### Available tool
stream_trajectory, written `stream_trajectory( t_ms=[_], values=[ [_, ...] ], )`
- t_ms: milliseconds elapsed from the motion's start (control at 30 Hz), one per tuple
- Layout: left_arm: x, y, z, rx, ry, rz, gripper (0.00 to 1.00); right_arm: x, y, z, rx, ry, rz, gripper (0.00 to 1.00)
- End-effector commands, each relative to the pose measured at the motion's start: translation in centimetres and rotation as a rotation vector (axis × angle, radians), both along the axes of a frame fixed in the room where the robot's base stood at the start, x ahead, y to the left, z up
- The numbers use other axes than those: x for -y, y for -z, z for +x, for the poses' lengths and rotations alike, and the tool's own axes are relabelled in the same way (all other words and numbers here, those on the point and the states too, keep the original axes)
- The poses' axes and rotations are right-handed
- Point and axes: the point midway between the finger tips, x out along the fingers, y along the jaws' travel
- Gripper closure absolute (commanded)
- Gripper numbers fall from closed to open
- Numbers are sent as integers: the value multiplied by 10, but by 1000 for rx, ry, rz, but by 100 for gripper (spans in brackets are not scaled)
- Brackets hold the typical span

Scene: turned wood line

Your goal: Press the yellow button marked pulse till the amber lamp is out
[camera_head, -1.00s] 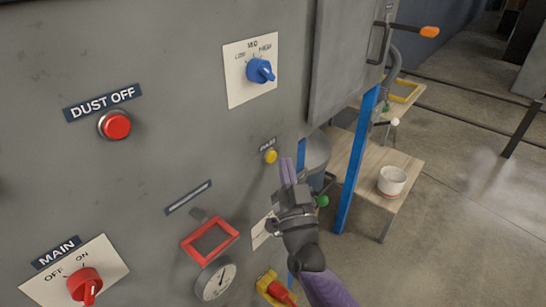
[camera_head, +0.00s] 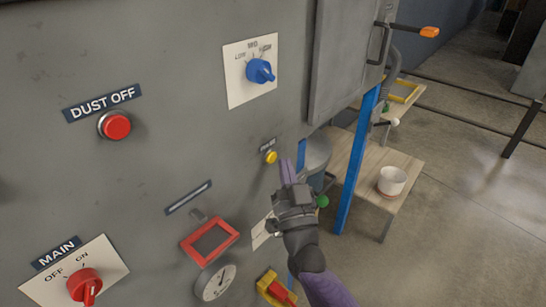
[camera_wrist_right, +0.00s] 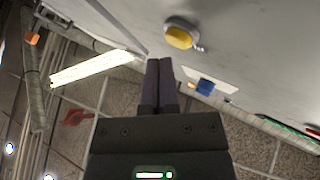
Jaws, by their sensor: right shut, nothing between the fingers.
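The yellow button (camera_head: 271,157) sits on the grey panel (camera_head: 170,140) under a small dark label whose text is hard to read now. It also shows in the right wrist view (camera_wrist_right: 179,38), ahead of the fingertips and a little to the right. My right gripper (camera_head: 287,170) is shut and empty, its tips just right of and slightly below the button, with a small gap in the picture. The same fingers show in the wrist view (camera_wrist_right: 159,68). I cannot make out an amber lamp. My left gripper is not in view.
The panel also carries a red dust off button (camera_head: 116,126), a blue selector (camera_head: 260,71), a red main switch (camera_head: 85,285), a red frame (camera_head: 210,241) and a gauge (camera_head: 216,281). A wooden bench (camera_head: 362,205) with a white pot (camera_head: 391,181) stands at right.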

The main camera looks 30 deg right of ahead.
Motion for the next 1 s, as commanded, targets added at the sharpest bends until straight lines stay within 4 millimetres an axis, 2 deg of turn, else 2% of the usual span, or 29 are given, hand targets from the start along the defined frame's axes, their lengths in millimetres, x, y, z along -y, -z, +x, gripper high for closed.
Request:
stream_trajectory(
  t_ms=[567, 1000],
  values=[
    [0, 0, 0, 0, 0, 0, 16, 0, 0, 0, 0, 0, 0, 100],
    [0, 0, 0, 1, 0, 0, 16, -3, 0, 8, 0, 0, -1, 100]
  ],
)
